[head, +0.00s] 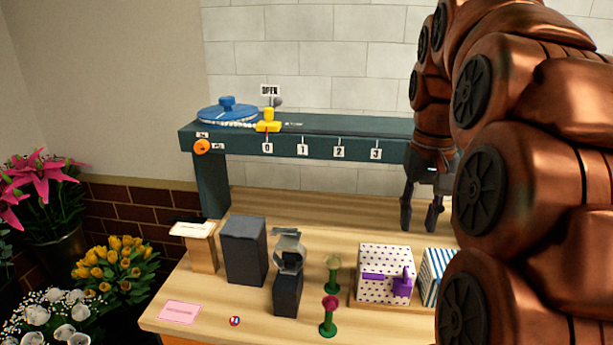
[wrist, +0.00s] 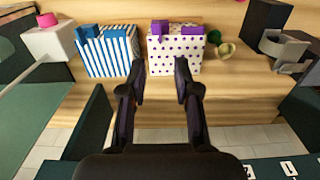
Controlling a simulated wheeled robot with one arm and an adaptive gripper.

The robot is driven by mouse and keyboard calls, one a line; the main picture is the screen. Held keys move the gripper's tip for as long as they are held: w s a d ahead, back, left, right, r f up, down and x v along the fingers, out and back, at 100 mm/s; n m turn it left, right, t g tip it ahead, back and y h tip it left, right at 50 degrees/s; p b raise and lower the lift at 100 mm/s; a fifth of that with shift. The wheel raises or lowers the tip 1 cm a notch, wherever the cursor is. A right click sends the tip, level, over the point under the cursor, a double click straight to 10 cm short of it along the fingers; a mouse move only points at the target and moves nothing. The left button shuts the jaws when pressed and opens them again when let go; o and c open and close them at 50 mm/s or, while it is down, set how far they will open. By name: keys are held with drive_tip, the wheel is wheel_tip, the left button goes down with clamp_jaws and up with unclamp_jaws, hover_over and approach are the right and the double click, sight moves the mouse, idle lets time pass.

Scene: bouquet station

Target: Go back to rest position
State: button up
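My gripper (head: 422,217) hangs from my copper arm in front of the dark green shelf, above the wooden table. In the wrist view my gripper (wrist: 160,82) shows two dark fingers spread apart with nothing between them. It is open and empty. Its fingertips appear near the purple-dotted white box (wrist: 175,57), which has a purple piece on top. That dotted box also shows in the head view (head: 384,288), in front of and below the gripper. My arm hides the right part of the table in the head view.
A dark green shelf (head: 320,128) with numbered tags and a blue round lid (head: 227,110) spans the back. On the wooden table (head: 253,308) stand a dark box (head: 244,250), a dark holder (head: 287,290), green (head: 332,273) and magenta-topped (head: 328,315) stands, and a blue-striped box (head: 430,276). Flowers are left.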

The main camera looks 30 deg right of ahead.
drive_tip(key=shift+a, duration=0.1)
drive_tip(key=s+a+f+n+g+p, duration=0.1)
drive_tip(key=s+a+f+n+p, duration=0.1)
drive_tip(key=s+a+f, duration=0.3)
drive_tip(key=s+a+f+n+p, duration=0.2)
drive_tip(key=s+a+f+n, duration=0.3)
drive_tip(key=a+f, duration=0.6)
drive_tip(key=s+a, duration=0.1)
drive_tip(key=a, duration=0.5)
drive_tip(key=shift+a+g, duration=0.35)
drive_tip(key=shift+g, duration=0.05)
